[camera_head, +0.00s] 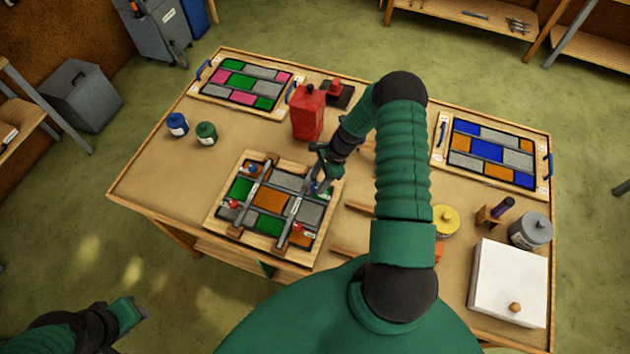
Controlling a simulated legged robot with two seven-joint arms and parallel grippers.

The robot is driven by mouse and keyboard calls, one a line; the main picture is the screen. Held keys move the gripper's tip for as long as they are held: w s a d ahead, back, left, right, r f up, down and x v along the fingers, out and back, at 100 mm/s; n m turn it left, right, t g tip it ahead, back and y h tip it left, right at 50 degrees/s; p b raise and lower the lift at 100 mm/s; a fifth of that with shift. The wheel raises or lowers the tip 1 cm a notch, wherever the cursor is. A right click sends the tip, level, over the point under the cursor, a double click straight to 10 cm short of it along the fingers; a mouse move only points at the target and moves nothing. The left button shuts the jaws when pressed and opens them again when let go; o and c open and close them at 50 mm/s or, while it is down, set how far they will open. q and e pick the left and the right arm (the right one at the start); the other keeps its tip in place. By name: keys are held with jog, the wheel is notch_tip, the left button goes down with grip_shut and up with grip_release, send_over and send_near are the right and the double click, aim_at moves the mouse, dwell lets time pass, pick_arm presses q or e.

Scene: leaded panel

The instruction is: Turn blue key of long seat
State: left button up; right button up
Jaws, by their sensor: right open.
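A leaded panel (270,203) of green, grey and orange panes lies in a wooden frame on the table, with grey bars across it. A small blue key (253,170) shows at the upper left end of one bar. Red keys show at the left (233,204) and lower right (298,228) of the panel. My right gripper (317,184) is open, low over the panel's upper right corner, with a bit of blue beside its fingers. The gripper partly hides that corner, and I cannot tell whether it touches anything. My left gripper (138,311) is off the table at lower left.
A red can (308,112) stands just behind the panel. Finished panels lie at the back left (241,84) and right (490,150). Blue (177,124) and green (206,133) jars stand at left. A white box (509,283) is at front right.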

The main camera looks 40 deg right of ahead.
aim_at(314, 190)
jog(key=shift+x, duration=0.8)
jog(key=shift+a+f, duration=0.2)
jog(key=shift+f, duration=0.3)
jog(key=shift+s+d, duration=0.1)
jog(key=shift+c, duration=0.4)
grip_shut()
